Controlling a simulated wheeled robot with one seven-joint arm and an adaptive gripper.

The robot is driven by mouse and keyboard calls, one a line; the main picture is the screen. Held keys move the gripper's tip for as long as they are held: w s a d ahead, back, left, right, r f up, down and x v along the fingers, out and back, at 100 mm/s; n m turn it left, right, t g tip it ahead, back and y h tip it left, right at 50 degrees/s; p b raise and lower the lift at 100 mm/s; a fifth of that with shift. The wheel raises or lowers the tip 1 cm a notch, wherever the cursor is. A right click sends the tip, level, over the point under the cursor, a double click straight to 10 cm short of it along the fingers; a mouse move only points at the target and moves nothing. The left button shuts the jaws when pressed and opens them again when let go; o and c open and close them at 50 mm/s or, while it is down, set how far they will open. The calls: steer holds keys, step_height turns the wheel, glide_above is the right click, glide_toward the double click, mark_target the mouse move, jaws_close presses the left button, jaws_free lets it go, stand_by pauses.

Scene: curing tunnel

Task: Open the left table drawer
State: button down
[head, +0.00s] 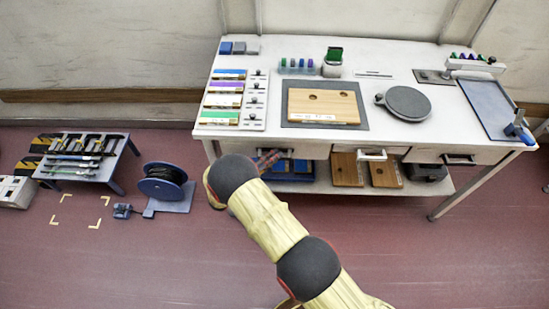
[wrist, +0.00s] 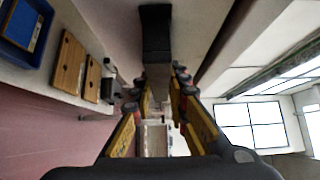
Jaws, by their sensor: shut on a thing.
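The left table drawer (head: 231,148) is at the left end of the white workbench's front, in the head view. Its front looks about level with the other drawers, but my arm hides part of it. Its dark handle (head: 287,153) shows beside my gripper (head: 268,159). In the wrist view my gripper (wrist: 157,90) has its yellow-and-black fingers closed in from both sides on the dark handle (wrist: 156,32). The exact contact at the fingertips is hard to see.
The middle drawer handle (head: 371,155) and right drawer handle (head: 459,160) are to the right. Wooden boards (head: 346,170) and a blue bin stand on the shelf below. A cable reel (head: 163,183) stands on the floor at left. The floor in front is clear.

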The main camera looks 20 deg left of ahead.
steer(key=shift+s, duration=0.1)
stand_by(0.3)
steer(key=s+d+p, duration=0.2)
steer(key=s+d, duration=0.1)
steer(key=s, duration=0.9)
steer(key=s+d+p, duration=0.3)
steer(key=s, duration=1)
steer(key=shift+s+p, duration=0.2)
steer(key=shift+p, duration=0.15)
steer(key=shift+d+f, duration=0.1)
steer(key=c, duration=1.7)
jaws_free()
